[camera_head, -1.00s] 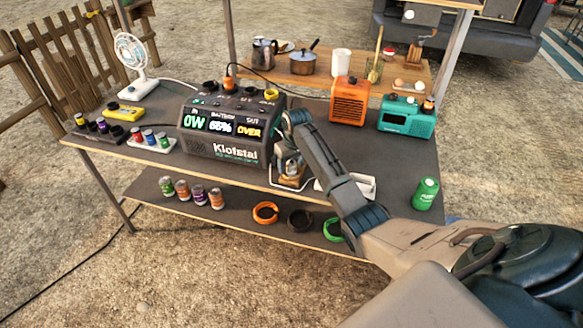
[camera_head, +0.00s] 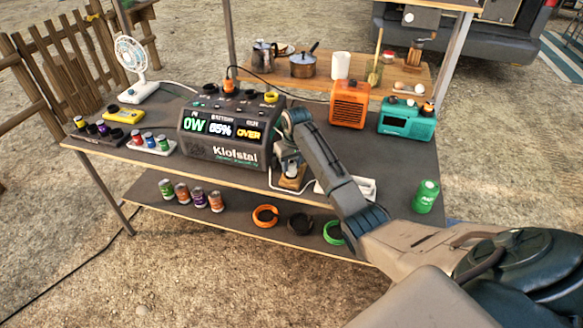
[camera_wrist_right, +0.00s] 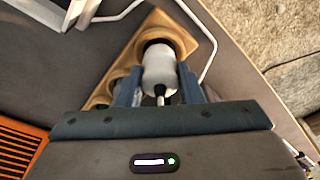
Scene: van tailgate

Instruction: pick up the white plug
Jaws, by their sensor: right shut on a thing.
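The white plug (camera_wrist_right: 159,68) shows in the right wrist view, standing in or over a round dark hole of a wooden holder (camera_wrist_right: 178,32). My right gripper (camera_wrist_right: 160,85) has its two blue-grey fingers on either side of the plug and is shut on it. In the head view, my right gripper (camera_head: 290,166) is at the wooden holder (camera_head: 292,180) near the table's front edge, right of the power station. There the arm mostly hides the plug. My left gripper is in neither view.
The black power station (camera_head: 225,153) with lit displays stands just left of my right gripper. A white power strip (camera_head: 362,187) lies to the right behind my arm. An orange heater (camera_head: 349,102), a teal radio (camera_head: 408,120) and a green can (camera_head: 426,196) stand further right.

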